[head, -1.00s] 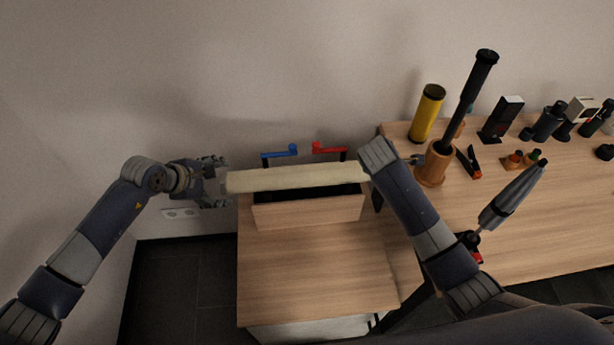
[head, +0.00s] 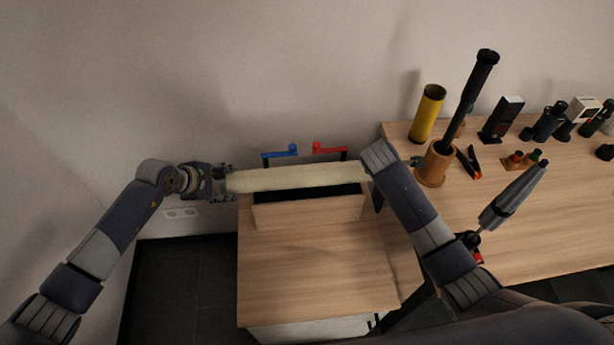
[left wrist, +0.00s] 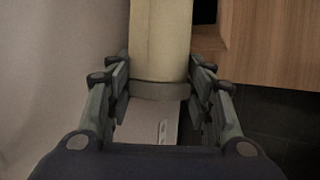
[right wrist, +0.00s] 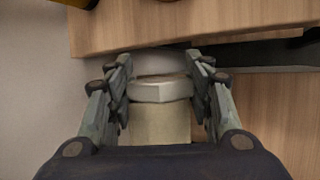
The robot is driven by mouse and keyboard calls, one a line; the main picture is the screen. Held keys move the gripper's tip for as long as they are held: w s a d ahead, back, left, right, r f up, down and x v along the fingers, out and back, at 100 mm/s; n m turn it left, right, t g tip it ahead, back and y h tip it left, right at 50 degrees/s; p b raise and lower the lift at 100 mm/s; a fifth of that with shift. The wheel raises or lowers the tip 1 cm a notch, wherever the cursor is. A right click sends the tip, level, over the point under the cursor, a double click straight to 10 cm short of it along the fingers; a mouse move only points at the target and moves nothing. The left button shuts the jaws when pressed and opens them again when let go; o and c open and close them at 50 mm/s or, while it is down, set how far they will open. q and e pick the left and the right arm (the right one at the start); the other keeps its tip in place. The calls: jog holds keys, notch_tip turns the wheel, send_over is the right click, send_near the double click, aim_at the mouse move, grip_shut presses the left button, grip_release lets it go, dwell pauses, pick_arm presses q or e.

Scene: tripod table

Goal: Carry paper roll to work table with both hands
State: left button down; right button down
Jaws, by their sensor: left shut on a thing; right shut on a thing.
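The paper roll (head: 295,178) is a long cream cylinder lying level over an open wooden box (head: 308,212) in the head view. My left gripper (head: 226,182) is shut on its left end. In the left wrist view the roll (left wrist: 160,40) runs between the fingers (left wrist: 160,92). My right gripper is hidden behind its own forearm in the head view. In the right wrist view its fingers (right wrist: 160,88) are on both sides of the roll's other end (right wrist: 160,122), which has a pale cap. The work table (head: 545,235) stands to the right.
A blue bracket (head: 280,153) and a red bracket (head: 330,149) stand behind the roll. The right table holds a yellow cylinder (head: 427,114), a tall black tool in a brown holder (head: 434,165), and several small items at the back. The lower wooden top (head: 310,275) is clear in front.

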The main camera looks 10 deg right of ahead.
pick_arm(q)
jog(key=shift+w+r, duration=0.1)
jog(key=shift+r, duration=0.15)
pick_arm(e)
jog(key=shift+w+r, duration=0.1)
jog(key=shift+r, duration=0.15)
